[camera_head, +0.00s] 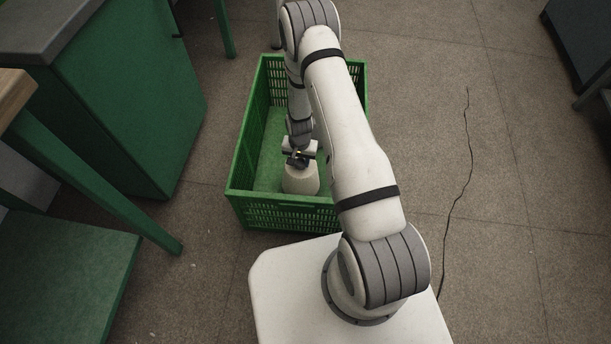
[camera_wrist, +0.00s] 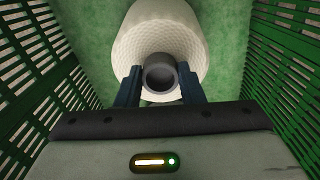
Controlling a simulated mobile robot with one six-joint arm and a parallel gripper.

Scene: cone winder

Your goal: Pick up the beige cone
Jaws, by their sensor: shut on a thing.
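The beige cone (camera_head: 301,181) stands upright inside a green crate (camera_head: 283,214), near the crate's front wall. In the wrist view the cone (camera_wrist: 165,38) has a pale textured winding and a grey tube tip (camera_wrist: 159,77) that points toward the camera. My gripper (camera_head: 298,158) is above the cone, inside the crate. In the wrist view its two dark fingers (camera_wrist: 160,86) are on either side of the tube tip and shut on it. I cannot tell whether the cone's base touches the crate floor.
The crate's slatted walls rise close on both sides of my gripper in the wrist view (camera_wrist: 277,75). A green cabinet (camera_head: 125,100) and a green bench frame (camera_head: 95,185) stand to the left. The floor right of the crate is clear, with a crack (camera_head: 458,190).

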